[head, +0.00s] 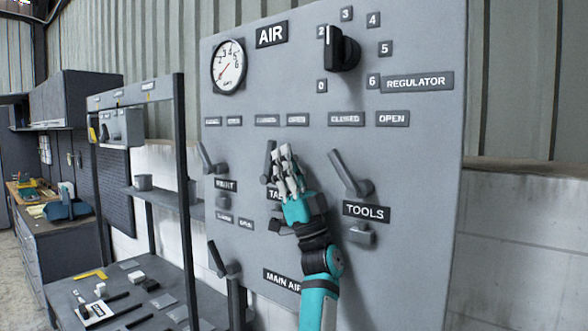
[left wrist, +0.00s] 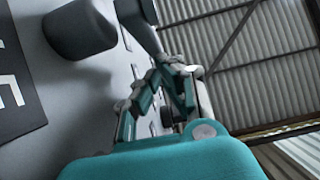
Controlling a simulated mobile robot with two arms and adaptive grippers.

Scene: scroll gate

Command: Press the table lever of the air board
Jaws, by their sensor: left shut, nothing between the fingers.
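The grey air board (head: 420,140) fills the middle and right of the head view. The table lever (head: 268,158) is a grey handle slanting upward, its label (head: 272,195) partly covered by my gripper. My left gripper (head: 287,158) is shut and empty, its fingers pointing up just right of the lever in the picture. I cannot tell whether they touch. In the left wrist view the fingers (left wrist: 165,88) are close together beside a grey lever (left wrist: 140,22) with a round hub (left wrist: 80,28). My right gripper is in neither view.
The tools lever (head: 348,172) stands to the right and the paint lever (head: 208,160) to the left. The main air lever (head: 218,260) is lower left. A regulator knob (head: 343,48) and pressure gauge (head: 228,66) are above. A workbench (head: 125,300) stands left.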

